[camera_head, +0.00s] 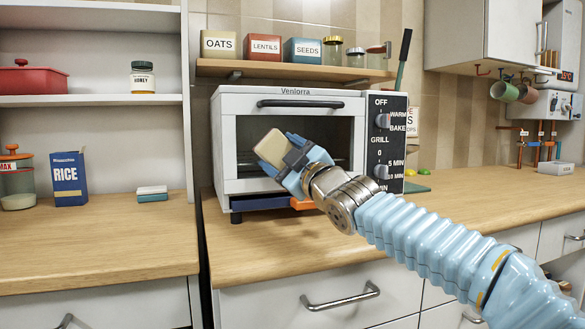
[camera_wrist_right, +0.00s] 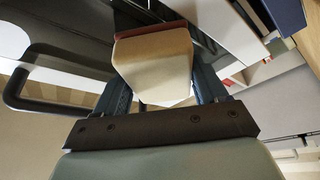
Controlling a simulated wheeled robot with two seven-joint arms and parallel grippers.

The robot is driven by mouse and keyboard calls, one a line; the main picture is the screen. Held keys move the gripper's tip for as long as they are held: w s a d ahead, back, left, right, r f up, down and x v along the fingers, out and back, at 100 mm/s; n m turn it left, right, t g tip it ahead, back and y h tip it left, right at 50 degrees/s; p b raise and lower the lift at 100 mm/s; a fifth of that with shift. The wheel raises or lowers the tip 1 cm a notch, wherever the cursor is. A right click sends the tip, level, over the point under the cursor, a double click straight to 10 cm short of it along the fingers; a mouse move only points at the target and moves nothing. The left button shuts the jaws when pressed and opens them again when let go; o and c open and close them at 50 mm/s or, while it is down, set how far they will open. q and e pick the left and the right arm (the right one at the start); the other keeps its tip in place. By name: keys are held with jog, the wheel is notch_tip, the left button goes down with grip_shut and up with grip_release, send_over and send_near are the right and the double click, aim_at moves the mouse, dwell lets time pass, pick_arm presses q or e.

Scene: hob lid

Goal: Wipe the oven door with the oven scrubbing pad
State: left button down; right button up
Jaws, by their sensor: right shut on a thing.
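The white countertop oven (camera_head: 228,103) stands on the counter with its door (camera_head: 230,150) closed; the dark window fills most of the door and a dark handle bar (camera_head: 300,103) runs along the top. My right gripper (camera_head: 291,156) is in front of the door window. It is shut on the oven scrubbing pad (camera_head: 271,147), a cream block. In the right wrist view the pad (camera_wrist_right: 155,65) sits between the fingers, with a reddish-brown layer on its far side near the dark glass. I cannot tell whether it touches the glass. My left gripper is not in view.
Oven knobs (camera_head: 382,121) are on the panel at the right. A blue tray (camera_head: 262,202) lies under the oven. A shelf above holds oats (camera_head: 218,44), lentils and seeds tins. A blue-and-white sponge (camera_head: 152,193) and rice box (camera_head: 69,178) stand left. The front counter (camera_head: 275,245) is clear.

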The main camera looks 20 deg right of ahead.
jog(key=shift+w+a+f, duration=0.1)
jog(key=shift+a+f, duration=0.05)
jog(key=shift+a, duration=0.2)
jog(key=shift+s+f+b, duration=0.15)
jog(key=shift+s+b, duration=0.3)
jog(key=shift+s, duration=0.15)
jog(key=s+b, duration=0.1)
jog(key=s, duration=0.2)
jog(key=shift+s, duration=0.4)
jog(key=shift+s+d+r, duration=0.1)
jog(key=shift+s+r, duration=0.1)
jog(key=shift+s, duration=0.25)
jog(key=shift+s, duration=0.1)
jog(key=shift+s, duration=1.4)
